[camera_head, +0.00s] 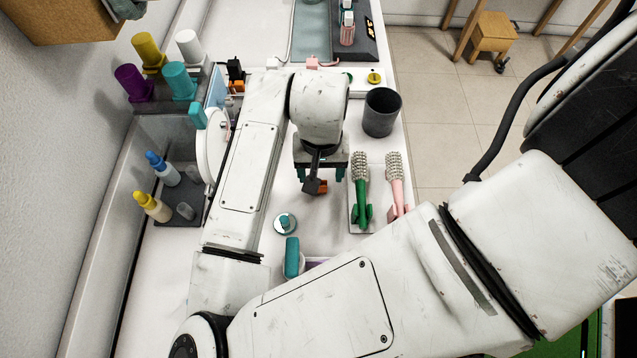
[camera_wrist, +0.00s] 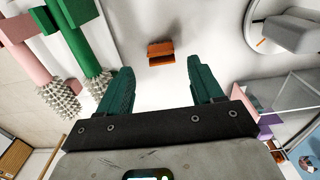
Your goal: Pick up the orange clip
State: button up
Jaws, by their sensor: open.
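The orange clip (camera_wrist: 160,52) lies on the white tabletop in the wrist view, a little beyond my fingertips and roughly centred between them. In the head view a small part of the orange clip (camera_head: 322,187) shows just below my gripper, partly hidden by a dark part. My gripper (camera_wrist: 159,70) has two teal fingers spread wide apart, with nothing between them. In the head view my gripper (camera_head: 321,174) hangs over the middle of the table, left of the green brush. The gap in height between fingertips and clip is hard to judge.
A green brush (camera_head: 361,190) and a pink brush (camera_head: 396,180) lie close on the right. A dark cup (camera_head: 381,112) stands behind them. A teal-topped round item (camera_head: 285,222) sits nearer, to the left. Bottles (camera_head: 152,206) and a mirror (camera_head: 211,165) stand along the left.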

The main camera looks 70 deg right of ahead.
jog(key=shift+w+f+p, duration=0.15)
jog(key=shift+f+p, duration=0.15)
jog(key=shift+f, duration=1.9)
jog(key=c, duration=1)
